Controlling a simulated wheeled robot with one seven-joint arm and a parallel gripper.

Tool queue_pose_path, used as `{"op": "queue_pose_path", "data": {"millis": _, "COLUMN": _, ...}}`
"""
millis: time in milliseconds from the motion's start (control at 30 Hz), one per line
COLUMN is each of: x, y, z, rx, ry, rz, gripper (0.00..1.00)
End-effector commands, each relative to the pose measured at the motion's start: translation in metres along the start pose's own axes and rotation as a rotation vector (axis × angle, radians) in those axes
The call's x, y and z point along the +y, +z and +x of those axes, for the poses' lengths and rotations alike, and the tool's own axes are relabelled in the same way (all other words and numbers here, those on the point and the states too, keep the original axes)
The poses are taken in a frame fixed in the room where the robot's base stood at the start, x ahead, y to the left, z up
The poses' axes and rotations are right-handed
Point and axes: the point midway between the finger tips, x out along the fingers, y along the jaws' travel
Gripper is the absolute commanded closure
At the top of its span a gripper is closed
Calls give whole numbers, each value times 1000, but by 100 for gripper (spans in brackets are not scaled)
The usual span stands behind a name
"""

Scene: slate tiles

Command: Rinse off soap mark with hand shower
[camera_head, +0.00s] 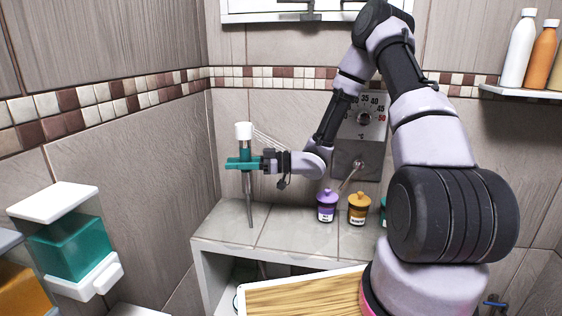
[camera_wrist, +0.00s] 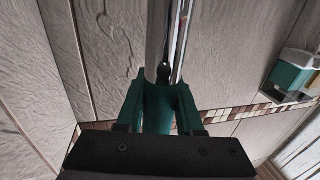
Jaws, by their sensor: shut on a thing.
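The hand shower (camera_head: 243,131) has a white head at the top and a grey, tapering lower part that hangs down over the ledge. My gripper (camera_head: 243,163) has teal fingers and is shut on the hand shower's middle, holding it roughly upright. In the wrist view, my gripper (camera_wrist: 158,105) has its fingers either side of a teal part, with a grey tube beyond. Thin white streaks like water spray run from the head down to the right, towards the back wall. I cannot make out a soap mark; my arm covers part of that wall.
A tiled ledge (camera_head: 220,232) holds a purple jar (camera_head: 327,205) and an amber jar (camera_head: 358,208). A temperature dial (camera_head: 364,117) is on the back wall. A teal dispenser (camera_head: 75,245) hangs at left. Bottles (camera_head: 519,50) stand on a shelf at upper right.

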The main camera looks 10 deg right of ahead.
Motion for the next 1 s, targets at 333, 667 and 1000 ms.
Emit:
{"op": "queue_pose_path", "data": {"millis": 333, "x": 0, "y": 10, "z": 0, "rx": 1, "ry": 0, "rz": 0, "gripper": 100}}
{"op": "queue_pose_path", "data": {"millis": 667, "x": 0, "y": 19, "z": 0, "rx": 1, "ry": 0, "rz": -1, "gripper": 100}}
{"op": "queue_pose_path", "data": {"millis": 1000, "x": 0, "y": 29, "z": 0, "rx": 0, "ry": 0, "rz": 1, "gripper": 100}}
